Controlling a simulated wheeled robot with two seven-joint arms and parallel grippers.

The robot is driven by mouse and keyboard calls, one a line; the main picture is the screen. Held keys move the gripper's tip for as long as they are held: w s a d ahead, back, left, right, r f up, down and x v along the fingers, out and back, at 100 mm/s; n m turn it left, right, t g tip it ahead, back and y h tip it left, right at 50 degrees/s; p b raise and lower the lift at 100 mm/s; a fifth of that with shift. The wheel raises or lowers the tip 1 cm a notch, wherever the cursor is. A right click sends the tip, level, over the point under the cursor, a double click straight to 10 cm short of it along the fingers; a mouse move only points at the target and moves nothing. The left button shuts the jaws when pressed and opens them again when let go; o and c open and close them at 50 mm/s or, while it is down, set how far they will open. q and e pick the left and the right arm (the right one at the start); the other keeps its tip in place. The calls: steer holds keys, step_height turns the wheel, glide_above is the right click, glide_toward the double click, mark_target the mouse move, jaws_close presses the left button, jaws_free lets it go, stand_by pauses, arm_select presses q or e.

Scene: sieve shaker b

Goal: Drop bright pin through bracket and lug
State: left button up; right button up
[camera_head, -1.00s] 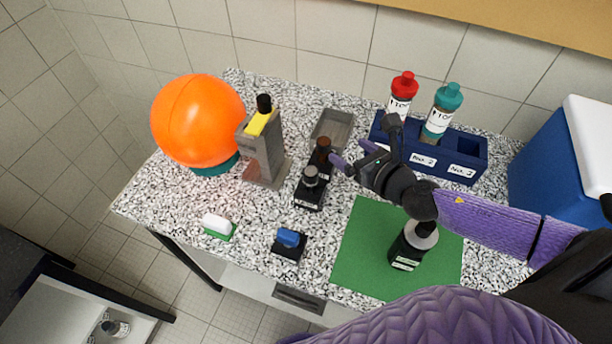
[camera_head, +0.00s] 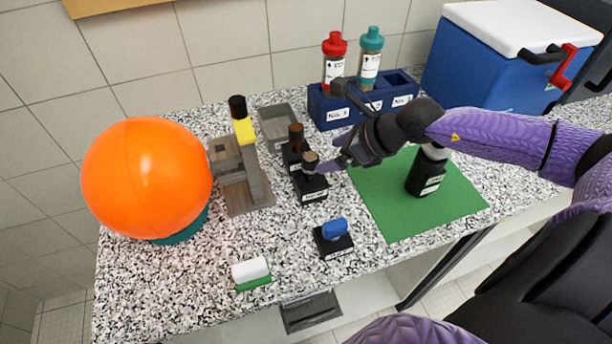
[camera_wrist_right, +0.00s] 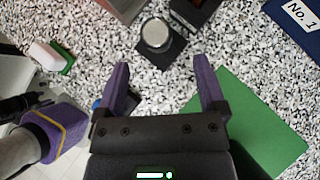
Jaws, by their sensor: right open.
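A pin with a dull silver head (camera_head: 311,160), probably the bright pin, stands upright in a black labelled block; its round head shows in the right wrist view (camera_wrist_right: 155,33). A brown-headed pin (camera_head: 296,133) stands in another black block just behind. The grey bracket (camera_head: 226,155) stands left of them on a flat base, with a yellow part and a black cylinder on top; I cannot make out the lug. My right gripper (camera_wrist_right: 163,68) is open and empty, its fingers pointing toward the silver head, apart from it.
An orange ball (camera_head: 147,175) stands left of the bracket. A grey tray (camera_head: 278,128), a blue bottle rack (camera_head: 330,112), a green mat (camera_head: 400,215) with a black bottle (camera_head: 428,175), a blue-topped stamp (camera_head: 335,232) and an eraser (camera_head: 250,272) share the speckled counter.

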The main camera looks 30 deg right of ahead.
mark_target(304, 163)
steer(key=b+x, duration=0.1)
steer(key=x, duration=0.7)
steer(key=shift+w+a, duration=0.15)
steer(key=shift+a, duration=0.1)
jaws_close()
